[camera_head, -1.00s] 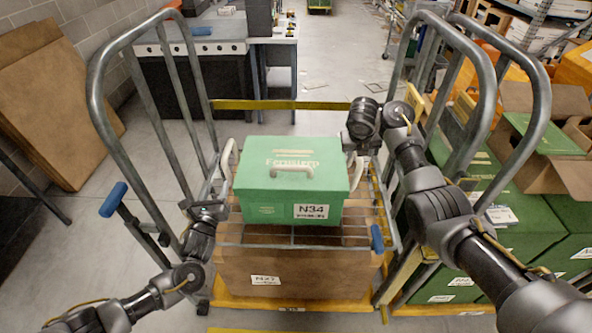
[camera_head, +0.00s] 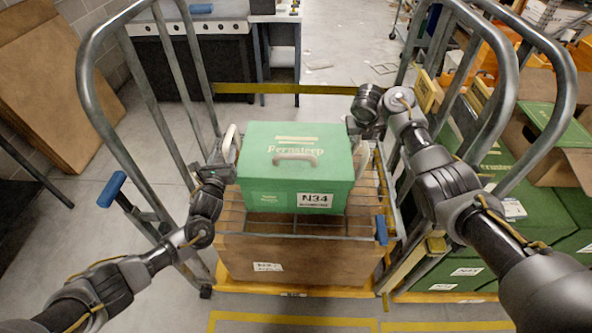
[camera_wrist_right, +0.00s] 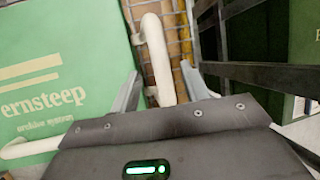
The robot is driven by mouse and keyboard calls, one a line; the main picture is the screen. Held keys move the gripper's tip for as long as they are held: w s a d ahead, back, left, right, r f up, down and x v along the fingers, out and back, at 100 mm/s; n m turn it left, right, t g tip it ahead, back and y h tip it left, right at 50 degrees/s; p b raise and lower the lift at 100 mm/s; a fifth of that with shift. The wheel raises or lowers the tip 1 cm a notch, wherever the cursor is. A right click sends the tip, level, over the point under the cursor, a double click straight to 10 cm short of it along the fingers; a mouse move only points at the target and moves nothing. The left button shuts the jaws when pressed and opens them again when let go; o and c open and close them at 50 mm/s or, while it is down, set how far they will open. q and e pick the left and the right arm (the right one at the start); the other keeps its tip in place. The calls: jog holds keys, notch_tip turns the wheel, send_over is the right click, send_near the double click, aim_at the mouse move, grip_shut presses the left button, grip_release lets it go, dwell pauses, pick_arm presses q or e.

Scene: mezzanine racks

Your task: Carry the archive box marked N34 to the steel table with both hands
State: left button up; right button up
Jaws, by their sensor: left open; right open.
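The green archive box (camera_head: 268,198) with the N34 label stands upright on the wire shelf of a trolley, with a handle on its lid and a pale handle at each side. My left gripper (camera_head: 222,168) is open beside its left side, near the left handle (camera_head: 229,142); contact there cannot be told. My right gripper (camera_wrist_right: 160,92) is open at the right handle (camera_wrist_right: 156,45), with its fingers on either side of the handle. In the head view the right gripper is mostly hidden behind its wrist. A grey-topped bench (camera_head: 225,24), possibly the steel table, stands behind the trolley.
A brown carton (camera_head: 330,258) sits under the wire shelf. Tall trolley rails (camera_head: 84,85) rise on both sides. More green boxes (camera_head: 470,270) and open cartons crowd the right. Brown panels (camera_head: 45,90) lean at the left wall.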

aim_at(227, 143)
pick_arm(q)
jog(key=w, duration=0.6)
jog(key=shift+d, duration=0.2)
pick_arm(e)
jog(key=x, duration=0.6)
jog(key=shift+d, duration=0.1)
pick_arm(q)
jog(key=shift+r, duration=0.1)
grip_shut()
pick_arm(e)
grip_shut()
